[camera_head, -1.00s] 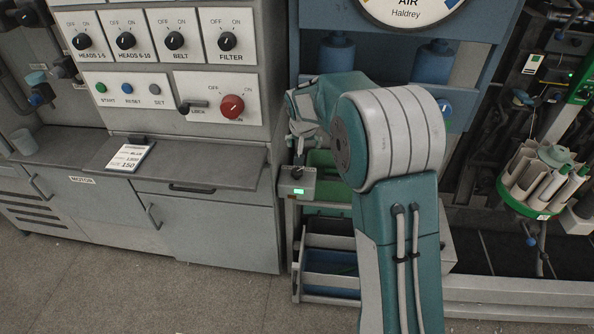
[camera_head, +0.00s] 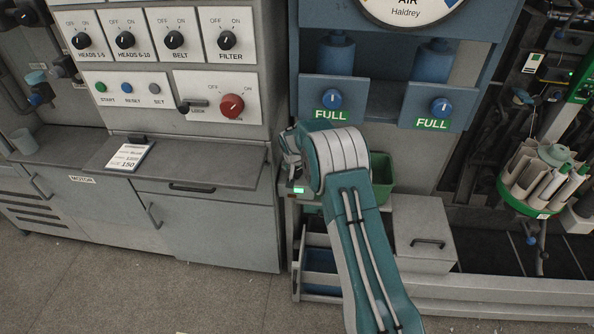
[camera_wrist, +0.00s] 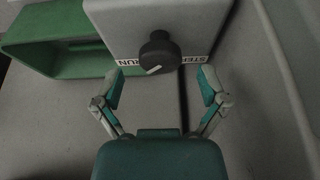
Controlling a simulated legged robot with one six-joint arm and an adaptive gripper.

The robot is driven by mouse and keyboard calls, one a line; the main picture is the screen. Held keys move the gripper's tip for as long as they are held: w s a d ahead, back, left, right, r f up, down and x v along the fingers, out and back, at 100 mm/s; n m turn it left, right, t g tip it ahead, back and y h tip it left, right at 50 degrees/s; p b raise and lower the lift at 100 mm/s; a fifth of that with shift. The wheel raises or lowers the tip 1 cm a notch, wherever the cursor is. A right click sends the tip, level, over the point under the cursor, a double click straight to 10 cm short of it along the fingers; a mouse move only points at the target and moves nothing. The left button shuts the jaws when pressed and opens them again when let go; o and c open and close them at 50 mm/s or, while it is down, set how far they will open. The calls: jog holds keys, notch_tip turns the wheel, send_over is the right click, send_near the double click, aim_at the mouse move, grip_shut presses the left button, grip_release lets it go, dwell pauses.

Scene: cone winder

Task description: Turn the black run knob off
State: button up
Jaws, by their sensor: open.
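In the wrist view, a round black knob (camera_wrist: 158,52) sits on a grey box face (camera_wrist: 195,20), between a RUN label (camera_wrist: 127,61) on its left and a STEP label (camera_wrist: 192,59) on its right. Its white pointer mark lies on its lower left side. My gripper (camera_wrist: 161,85) is open, with one teal-padded finger on each side, a little below the knob in the picture. The fingers do not touch the knob. In the head view the knob does not show, and my arm covers most of that spot.
A green bin (camera_head: 381,176) stands behind my arm, and it also shows in the wrist view (camera_wrist: 60,40). A grey box with a green-lit display (camera_head: 298,190) is beside my wrist. A control panel with a red knob (camera_head: 232,106) is at the left. A grey drawer box (camera_head: 420,222) stands right.

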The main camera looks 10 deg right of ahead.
jog(key=shift+x, duration=0.9)
jog(key=shift+a, duration=0.1)
jog(key=c, duration=1.1)
jog(key=shift+n, duration=0.4)
jog(key=shift+c, duration=0.2)
jog(key=n+y, duration=0.1)
jog(key=n, duration=0.2)
jog(key=shift+s+f+y, duration=0.1)
jog(key=shift+y, duration=0.2)
jog(key=shift+f+n+y, duration=0.1)
jog(key=shift+n+y, duration=0.8)
jog(key=shift+n, duration=1.5)
